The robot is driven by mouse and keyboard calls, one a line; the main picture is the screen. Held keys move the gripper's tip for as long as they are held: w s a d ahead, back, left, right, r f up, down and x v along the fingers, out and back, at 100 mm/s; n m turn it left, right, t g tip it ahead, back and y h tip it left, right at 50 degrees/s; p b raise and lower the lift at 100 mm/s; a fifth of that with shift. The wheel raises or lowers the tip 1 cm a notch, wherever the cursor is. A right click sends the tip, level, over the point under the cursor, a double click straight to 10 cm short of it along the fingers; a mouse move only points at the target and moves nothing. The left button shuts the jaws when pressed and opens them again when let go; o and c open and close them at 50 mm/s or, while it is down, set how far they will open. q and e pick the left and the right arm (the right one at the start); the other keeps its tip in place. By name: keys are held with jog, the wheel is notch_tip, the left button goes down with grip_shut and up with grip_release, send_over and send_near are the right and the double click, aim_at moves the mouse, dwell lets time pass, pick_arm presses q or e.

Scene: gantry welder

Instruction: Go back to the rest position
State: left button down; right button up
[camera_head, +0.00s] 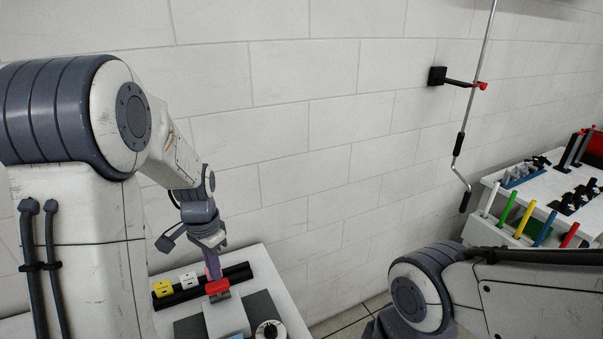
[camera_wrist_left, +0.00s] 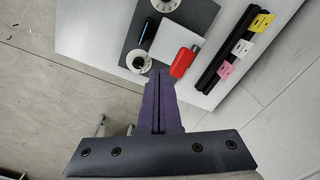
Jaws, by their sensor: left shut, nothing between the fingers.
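My left gripper (camera_head: 213,270) hangs over the white table (camera_head: 265,277) at the lower left of the head view. In the left wrist view its purple fingers (camera_wrist_left: 160,76) are together and hold nothing. The fingertips appear beside a red part (camera_wrist_left: 184,62) that joins a white block (camera_wrist_left: 176,43); the red part also shows in the head view (camera_head: 218,287), just below the fingers. I cannot tell whether they touch. My right arm crosses the lower right of the head view, with its gripper out of the picture.
A black rail (camera_wrist_left: 212,76) carries yellow (camera_wrist_left: 262,22), white (camera_wrist_left: 242,47) and pink (camera_wrist_left: 227,68) blocks. A round white-and-black item (camera_wrist_left: 138,61) lies near the table edge. A metal crank rod (camera_head: 473,90) hangs on the wall. A bench with coloured handles (camera_head: 527,217) stands right.

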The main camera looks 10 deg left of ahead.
pick_arm(q)
jog(key=s+d+f+m+b, duration=0.1)
jog(key=d+b, duration=0.1)
jog(key=d, duration=0.3)
jog(key=s+d+f+b, duration=0.1)
jog(key=s+d+b, duration=0.1)
jog(key=d, duration=0.4)
jog(key=s+d+f+b, duration=0.2)
jog(key=s+d+b, duration=0.1)
jog(key=s+d, duration=0.3)
jog(key=s+d+f+m+h+b, duration=0.1)
jog(key=s+d+b, duration=0.3)
jog(key=s, duration=0.6)
jog(key=d, duration=0.2)
jog(key=shift+s+d+f+m, duration=0.3)
jog(key=shift+s+d+f, duration=0.05)
jog(key=shift+d, duration=0.05)
